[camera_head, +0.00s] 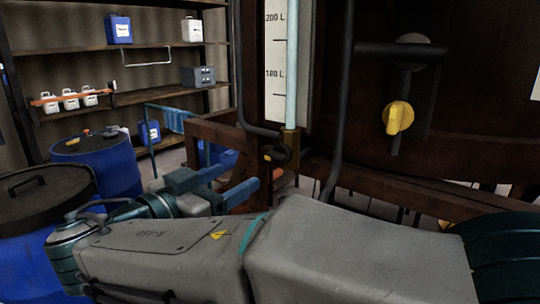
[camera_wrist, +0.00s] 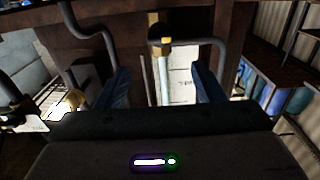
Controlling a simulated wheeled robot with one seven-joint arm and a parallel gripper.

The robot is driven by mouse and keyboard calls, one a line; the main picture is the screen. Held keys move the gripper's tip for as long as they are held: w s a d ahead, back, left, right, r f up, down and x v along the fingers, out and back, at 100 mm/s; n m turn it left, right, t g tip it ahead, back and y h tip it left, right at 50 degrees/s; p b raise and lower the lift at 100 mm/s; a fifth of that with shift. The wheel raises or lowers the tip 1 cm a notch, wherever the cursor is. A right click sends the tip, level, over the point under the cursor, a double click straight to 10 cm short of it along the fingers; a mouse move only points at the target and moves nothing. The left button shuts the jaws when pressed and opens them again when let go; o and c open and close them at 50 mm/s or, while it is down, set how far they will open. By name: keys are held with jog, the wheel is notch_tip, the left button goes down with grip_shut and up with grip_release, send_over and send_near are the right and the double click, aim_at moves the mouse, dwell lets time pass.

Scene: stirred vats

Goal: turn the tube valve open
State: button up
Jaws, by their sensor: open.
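The tube valve (camera_head: 278,155) sits on a brass block at the foot of the pale sight tube (camera_head: 292,75). It has a dark round knob with a small yellow mark. In the wrist view the valve (camera_wrist: 161,41) shows near the top middle, beyond the fingertips. My gripper (camera_head: 240,177) is open, with its two blue fingers apart and nothing between them. In the head view it is left of and a little below the valve, apart from it. In the wrist view the fingers (camera_wrist: 162,75) stand either side of the tube and scale.
A larger yellow knob (camera_head: 398,117) is on the dark vat wall to the right. Dark pipes (camera_head: 345,100) run beside the tube. A brown frame (camera_head: 215,130) is behind my gripper. Blue drums (camera_head: 110,165) stand at left, below shelves with containers (camera_head: 118,29).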

aim_at(273, 158)
jog(key=x, duration=1.1)
jog(key=shift+w+d+p, duration=0.1)
jog(key=shift+d+p, duration=0.1)
jog(key=shift+p, duration=0.15)
jog(key=c, duration=1)
